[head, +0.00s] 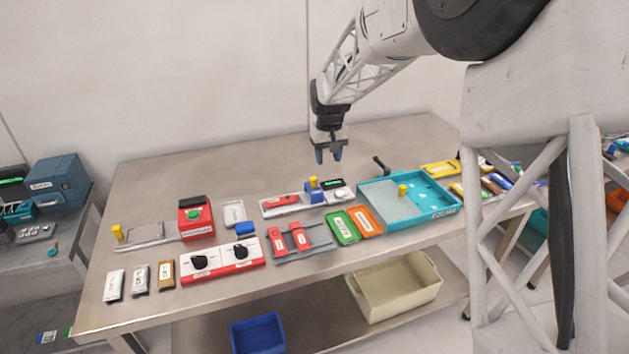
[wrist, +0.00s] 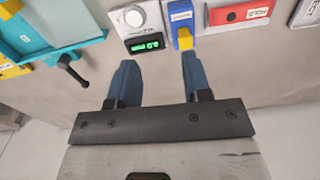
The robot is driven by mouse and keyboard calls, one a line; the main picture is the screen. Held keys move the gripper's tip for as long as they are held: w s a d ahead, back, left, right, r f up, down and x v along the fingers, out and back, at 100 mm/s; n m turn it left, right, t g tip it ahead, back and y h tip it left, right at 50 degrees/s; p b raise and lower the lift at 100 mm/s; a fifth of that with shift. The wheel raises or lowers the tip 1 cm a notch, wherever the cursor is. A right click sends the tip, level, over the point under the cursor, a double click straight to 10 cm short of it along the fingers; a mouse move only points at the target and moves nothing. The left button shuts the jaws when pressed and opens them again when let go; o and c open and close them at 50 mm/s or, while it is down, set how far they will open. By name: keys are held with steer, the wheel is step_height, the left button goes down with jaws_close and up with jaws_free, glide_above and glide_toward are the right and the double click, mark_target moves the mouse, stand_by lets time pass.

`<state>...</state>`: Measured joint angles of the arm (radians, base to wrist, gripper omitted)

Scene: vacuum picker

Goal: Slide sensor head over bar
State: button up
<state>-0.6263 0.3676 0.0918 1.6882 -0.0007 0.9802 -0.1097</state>
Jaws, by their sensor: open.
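A blue block with a yellow knob (head: 314,188), which looks like the sensor head, sits at the right part of a pale bar-like base (head: 268,212) in the head view. The blue block also shows at the top of the wrist view (wrist: 181,16), its yellow knob pointing toward me. A white unit with a green-lit display (wrist: 145,45) stands beside it. My gripper (head: 329,157) is open and empty, above the table and apart from the block. In the wrist view both blue fingers (wrist: 160,63) reach toward the display and knob.
A red plate (wrist: 240,14) lies beside the blue block. A teal tray (head: 434,210) with a black lever (head: 381,164) stands to the right. The table's back strip (head: 230,165) is clear.

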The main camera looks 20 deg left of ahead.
glide_above(313, 179)
step_height(313, 179, down, 3)
steer(key=shift+r+n, duration=0.1)
steer(key=shift+n, duration=0.2)
steer(key=shift+f, duration=0.2)
steer(key=shift+d+f, duration=0.1)
steer(key=shift+f, duration=3.65)
steer(key=shift+c, duration=0.3)
jaws_close()
steer(key=shift+s, duration=0.1)
